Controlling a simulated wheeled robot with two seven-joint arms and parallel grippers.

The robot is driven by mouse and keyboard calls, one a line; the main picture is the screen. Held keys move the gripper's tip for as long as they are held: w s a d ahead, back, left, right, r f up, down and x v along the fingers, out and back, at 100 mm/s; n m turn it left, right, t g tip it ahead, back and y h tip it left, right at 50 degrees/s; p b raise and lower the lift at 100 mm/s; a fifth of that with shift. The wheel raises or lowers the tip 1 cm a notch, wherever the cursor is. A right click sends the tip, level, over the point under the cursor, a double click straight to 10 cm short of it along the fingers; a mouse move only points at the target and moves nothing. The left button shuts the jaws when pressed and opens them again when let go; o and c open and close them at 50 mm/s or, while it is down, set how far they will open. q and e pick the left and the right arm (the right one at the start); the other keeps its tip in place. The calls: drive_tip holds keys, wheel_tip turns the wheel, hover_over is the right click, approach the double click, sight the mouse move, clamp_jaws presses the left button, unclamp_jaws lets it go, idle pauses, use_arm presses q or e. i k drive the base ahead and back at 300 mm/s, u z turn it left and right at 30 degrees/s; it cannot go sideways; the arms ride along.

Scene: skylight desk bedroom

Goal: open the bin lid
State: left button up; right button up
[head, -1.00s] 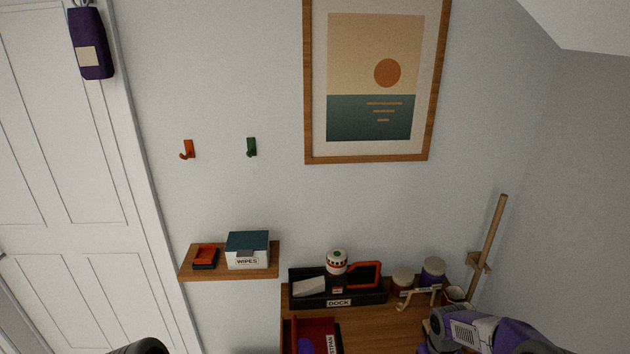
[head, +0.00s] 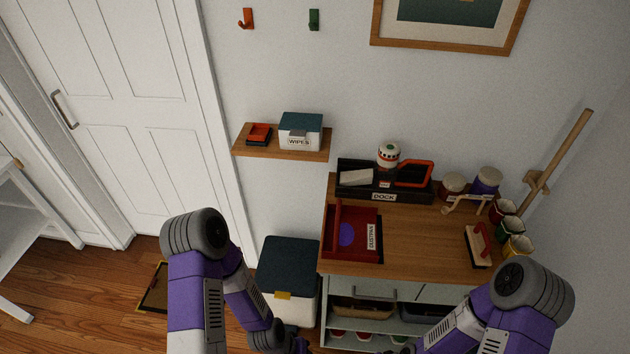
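The bin (head: 285,302) stands on the floor at the lower middle, just left of the wooden-topped cabinet. It has a white body and a dark blue-green lid (head: 288,262), which lies shut on top. My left gripper is below the picture's edge. My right arm is at the lower right, in front of the cabinet, and its gripper is also out of view.
The cabinet top (head: 420,240) holds a red tray (head: 340,218), a black dock box (head: 360,192), jars and cups. A small shelf (head: 250,150) with a wipes box (head: 301,132) is above the bin. A white door (head: 110,100) is at left, with open wooden floor.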

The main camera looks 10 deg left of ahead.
sight(286, 268)
drive_tip(key=k, duration=1.05)
drive_tip(key=u, duration=1.2)
drive_tip(key=i, duration=1.2)
drive_tip(key=z, duration=0.5)
